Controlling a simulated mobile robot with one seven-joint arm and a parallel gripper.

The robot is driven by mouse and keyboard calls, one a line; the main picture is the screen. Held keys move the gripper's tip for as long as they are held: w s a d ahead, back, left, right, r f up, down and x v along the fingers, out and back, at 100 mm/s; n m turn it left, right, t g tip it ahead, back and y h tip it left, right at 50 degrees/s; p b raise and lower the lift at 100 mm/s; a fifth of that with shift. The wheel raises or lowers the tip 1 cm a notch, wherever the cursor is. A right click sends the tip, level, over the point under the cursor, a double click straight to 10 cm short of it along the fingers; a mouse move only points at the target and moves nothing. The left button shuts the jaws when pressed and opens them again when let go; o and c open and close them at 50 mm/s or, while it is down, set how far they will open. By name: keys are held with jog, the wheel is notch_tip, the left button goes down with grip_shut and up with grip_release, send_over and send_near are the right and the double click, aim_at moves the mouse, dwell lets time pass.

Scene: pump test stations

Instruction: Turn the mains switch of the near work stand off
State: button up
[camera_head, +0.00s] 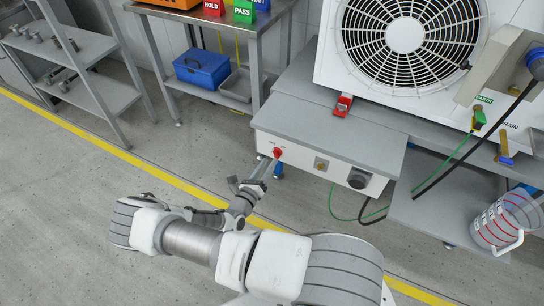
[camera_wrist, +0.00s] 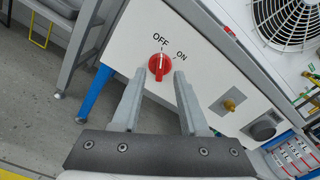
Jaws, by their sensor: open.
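The red rotary mains switch (camera_head: 277,153) is on the front panel of the grey-topped control box (camera_head: 330,135) on the near work stand. In the wrist view the red switch (camera_wrist: 159,65) has OFF printed above it and ON to its upper right. Its grip ridge looks roughly upright in that picture, towards OFF, but the exact setting is too small to be sure. My gripper (camera_wrist: 159,76) is open, with one finger on each side of the switch in the picture. I cannot tell whether either finger touches it. In the head view my gripper (camera_head: 256,176) is just in front of the panel.
A yellow knob (camera_head: 321,164) and a black round fitting (camera_head: 358,178) are on the same panel. A fan unit (camera_head: 405,40) stands behind, with a red clamp-like item (camera_head: 343,104). Green and black cables hang at right near a measuring jug (camera_head: 505,220). The floor at left is clear.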

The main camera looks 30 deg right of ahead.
jog(key=p+v, duration=0.1)
jog(key=v, duration=1.2)
jog(key=shift+p, duration=0.35)
jog(key=shift+r, duration=0.1)
jog(key=s+r+m+g+y+p, duration=0.1)
jog(key=s+r+m+y+p, duration=0.3)
jog(key=r+m, duration=0.6)
jog(key=s+r+m+g+y+p, duration=0.2)
jog(key=s+r+m+y+p, duration=0.3)
jog(key=r, duration=2.7)
jog(key=s+r+m+g+y+p, duration=0.2)
jog(key=s+r+m+y+p, duration=0.3)
jog(key=r+m+p, duration=0.4)
notch_tip(320, 180, up, 13)
jog(key=m, duration=0.7)
jog(key=shift+s+a+m, duration=0.15)
jog(key=shift+s+m, duration=0.25)
jog(key=shift+r, duration=0.1)
